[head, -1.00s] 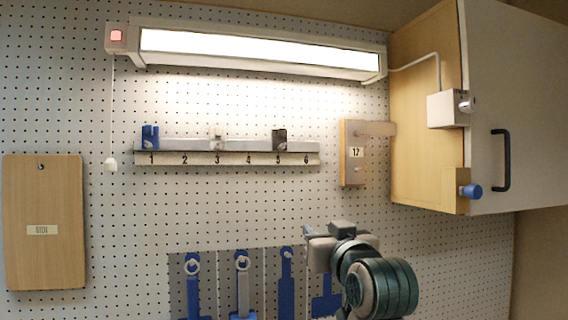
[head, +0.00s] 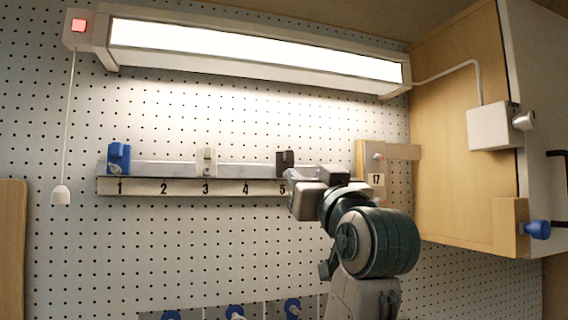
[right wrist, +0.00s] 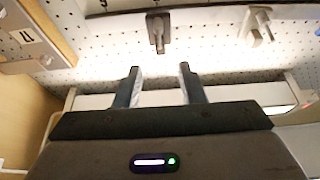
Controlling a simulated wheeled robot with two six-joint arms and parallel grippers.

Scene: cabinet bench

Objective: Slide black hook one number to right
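The black hook (head: 285,163) sits on the rail (head: 150,188) above the number 5. It also shows in the right wrist view (right wrist: 157,32), ahead of the gap between my fingertips. My right gripper (right wrist: 159,70) is open and empty, with the hook beyond its fingertips and apart from them. In the head view my right gripper (head: 296,180) is just below and right of the hook and hides the number 6 and the rail's right end. My left gripper is not in view.
A blue hook (head: 118,158) is above 1 and a pale hook (head: 206,160) above 3. A wooden board marked 17 (head: 362,158) stands right of the rail. A lit lamp (head: 250,50) hangs above, and a cabinet (head: 455,140) is at the right.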

